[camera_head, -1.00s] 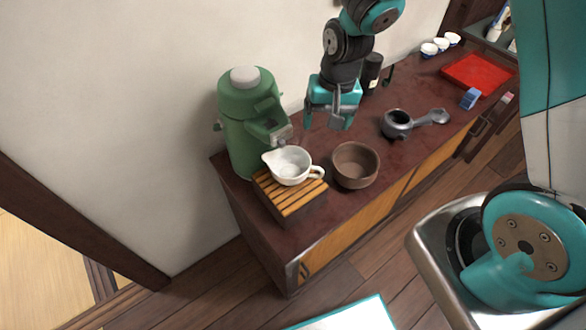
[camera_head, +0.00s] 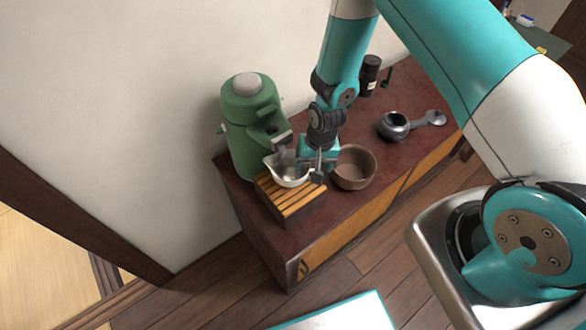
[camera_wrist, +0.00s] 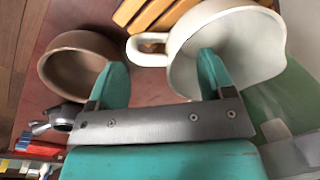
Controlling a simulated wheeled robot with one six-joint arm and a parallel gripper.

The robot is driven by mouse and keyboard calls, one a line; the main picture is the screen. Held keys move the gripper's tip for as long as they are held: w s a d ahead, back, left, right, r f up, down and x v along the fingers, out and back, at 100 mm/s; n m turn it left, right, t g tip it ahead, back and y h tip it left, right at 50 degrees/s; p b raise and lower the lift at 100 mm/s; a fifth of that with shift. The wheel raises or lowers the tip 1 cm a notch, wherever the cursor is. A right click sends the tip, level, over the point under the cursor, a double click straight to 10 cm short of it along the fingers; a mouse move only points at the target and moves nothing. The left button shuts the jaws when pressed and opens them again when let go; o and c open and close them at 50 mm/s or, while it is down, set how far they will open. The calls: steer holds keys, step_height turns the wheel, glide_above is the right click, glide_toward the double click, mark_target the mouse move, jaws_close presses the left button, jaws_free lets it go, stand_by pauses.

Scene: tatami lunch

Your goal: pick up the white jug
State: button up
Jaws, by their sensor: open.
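My gripper (camera_head: 303,168) is open above the jug's handle side. In the wrist view the jug (camera_wrist: 262,48) is at the upper right, its handle (camera_wrist: 146,52) pointing left. My gripper (camera_wrist: 160,72) has one finger on each side of the handle in that picture. The right finger overlaps the jug's opening, and the left finger lies between handle and brown bowl. Finger depth and contact cannot be told.
A brown bowl (camera_head: 354,170) stands close to the right of my gripper. A green dispenser (camera_head: 250,135) stands close behind the jug, against the wall side. A portafilter (camera_head: 394,127) and a dark canister (camera_head: 370,72) are farther right on the dark cabinet top (camera_head: 345,210).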

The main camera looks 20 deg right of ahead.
steer(key=shift+w+a+f, duration=0.1)
steer(key=shift+a+f, duration=0.05)
steer(key=shift+f, duration=1.1)
steer(key=shift+c, duration=0.4)
steer(key=c, duration=1.3)
